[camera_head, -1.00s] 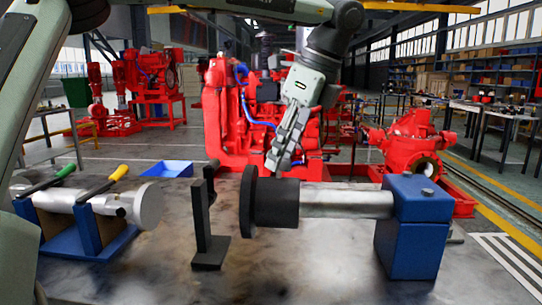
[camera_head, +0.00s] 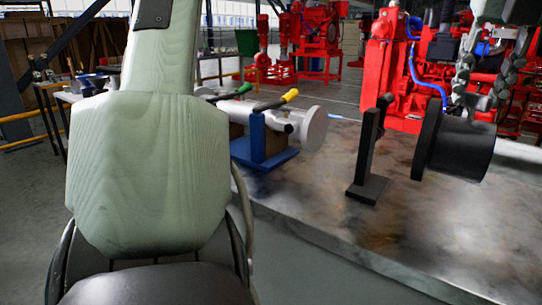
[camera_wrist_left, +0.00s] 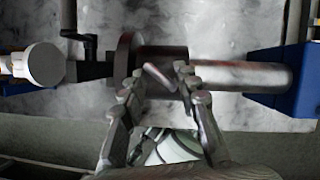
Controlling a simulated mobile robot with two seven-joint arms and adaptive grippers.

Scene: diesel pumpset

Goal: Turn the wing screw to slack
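My left gripper (camera_head: 481,88) is at the right edge of the head view, just above the black hub (camera_head: 465,150) with its wide disc. In the left wrist view, the left gripper (camera_wrist_left: 157,82) has its two jointed fingers apart, one on each side of the hub (camera_wrist_left: 163,60). A small, slanted, shiny piece (camera_wrist_left: 158,77) shows between the fingertips and may be the wing screw. I cannot tell whether a fingertip touches it. The head view does not show it clearly. My right gripper is not in view.
A black upright bracket (camera_head: 368,155) stands left of the disc. A metal shaft (camera_wrist_left: 240,77) runs from the hub to a blue block (camera_wrist_left: 283,80). A blue stand (camera_head: 265,150) with green- and yellow-handled levers is farther left. The bench top (camera_head: 310,205) between is clear.

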